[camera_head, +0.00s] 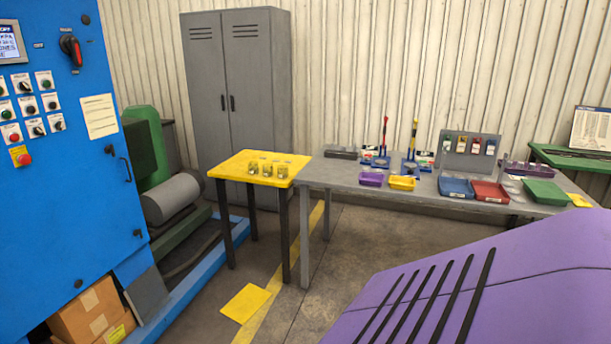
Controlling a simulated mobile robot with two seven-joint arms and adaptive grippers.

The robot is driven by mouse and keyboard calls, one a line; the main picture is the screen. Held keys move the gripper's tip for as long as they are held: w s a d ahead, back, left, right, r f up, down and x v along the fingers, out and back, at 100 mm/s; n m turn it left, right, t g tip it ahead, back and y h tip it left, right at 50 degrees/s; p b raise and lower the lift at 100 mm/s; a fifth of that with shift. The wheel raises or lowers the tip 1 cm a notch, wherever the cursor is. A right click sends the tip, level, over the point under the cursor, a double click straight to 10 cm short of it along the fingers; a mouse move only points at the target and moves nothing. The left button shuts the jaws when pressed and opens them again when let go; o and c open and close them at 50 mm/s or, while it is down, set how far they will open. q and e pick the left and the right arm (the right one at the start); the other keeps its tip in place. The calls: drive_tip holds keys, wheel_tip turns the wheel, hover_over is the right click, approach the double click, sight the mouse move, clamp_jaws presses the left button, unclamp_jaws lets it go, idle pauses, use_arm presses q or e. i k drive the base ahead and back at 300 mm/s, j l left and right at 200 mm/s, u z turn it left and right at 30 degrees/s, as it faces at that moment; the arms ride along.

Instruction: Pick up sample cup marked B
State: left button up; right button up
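Several small yellowish cups stand in a row on the yellow-topped table (240,163) left of centre. The left cup (252,168), the middle cup (267,173) and the right cup (283,171) stand close together, apparently upright. Small marks show on and behind them, but the letters are too small to read, so I cannot tell which is cup B. Neither of my grippers is in view.
A grey table (340,173) adjoins on the right, with a purple tray (372,179), yellow tray (402,183), blue tray (456,187), red tray (490,191) and green tray (545,192). A blue control cabinet (85,200) stands left. Floor before the tables is mostly clear.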

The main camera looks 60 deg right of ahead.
sight(269, 171)
drive_tip(key=z, duration=1.65)
